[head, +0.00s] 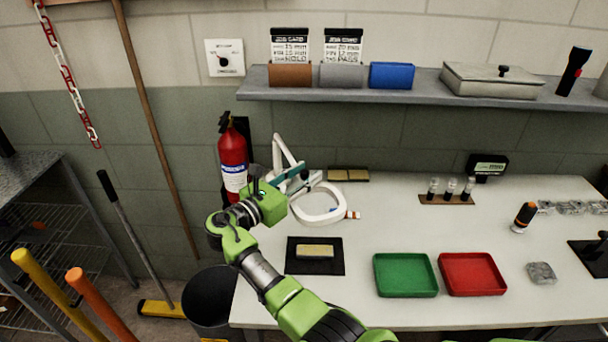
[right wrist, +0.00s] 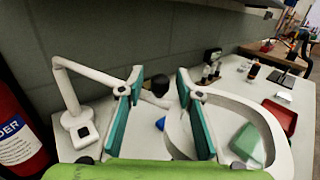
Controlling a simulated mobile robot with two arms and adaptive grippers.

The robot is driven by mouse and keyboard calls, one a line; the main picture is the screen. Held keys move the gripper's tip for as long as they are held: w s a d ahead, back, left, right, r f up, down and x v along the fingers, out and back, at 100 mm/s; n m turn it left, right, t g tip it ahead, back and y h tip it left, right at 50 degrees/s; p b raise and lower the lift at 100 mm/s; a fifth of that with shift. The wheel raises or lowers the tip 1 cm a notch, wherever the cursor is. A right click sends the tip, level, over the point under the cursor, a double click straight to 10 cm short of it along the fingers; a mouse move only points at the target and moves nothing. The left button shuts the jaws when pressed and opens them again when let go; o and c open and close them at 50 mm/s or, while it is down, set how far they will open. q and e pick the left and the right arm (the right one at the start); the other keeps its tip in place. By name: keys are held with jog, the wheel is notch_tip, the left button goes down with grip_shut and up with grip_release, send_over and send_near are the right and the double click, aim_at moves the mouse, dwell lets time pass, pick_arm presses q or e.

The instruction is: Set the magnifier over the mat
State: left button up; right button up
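The magnifier (head: 318,217) is a white ring head on a jointed white arm. It stands at the left back of the bench, and its ring is behind and above the mat in the picture, not over it. The black mat (head: 315,268) lies near the front left edge with a tan block (head: 316,251) on it. My right gripper (head: 293,180) is at the magnifier's head. In the right wrist view its teal fingers (right wrist: 160,88) are apart, with a dark knob (right wrist: 159,83) beyond the gap. The white ring (right wrist: 240,101) passes behind the right finger. Contact is unclear. My left gripper is out of view.
A green tray (head: 405,274) and a red tray (head: 472,273) sit right of the mat. A fire extinguisher (head: 233,160) hangs on the wall left of the magnifier. A shelf (head: 400,97) runs above the bench. Vials (head: 451,188) stand at the back.

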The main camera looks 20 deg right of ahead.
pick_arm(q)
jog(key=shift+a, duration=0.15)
pick_arm(e)
jog(key=shift+r, duration=0.1)
notch_tip(320, 180, up, 10)
jog(key=shift+f, duration=0.1)
dwell(0.6)
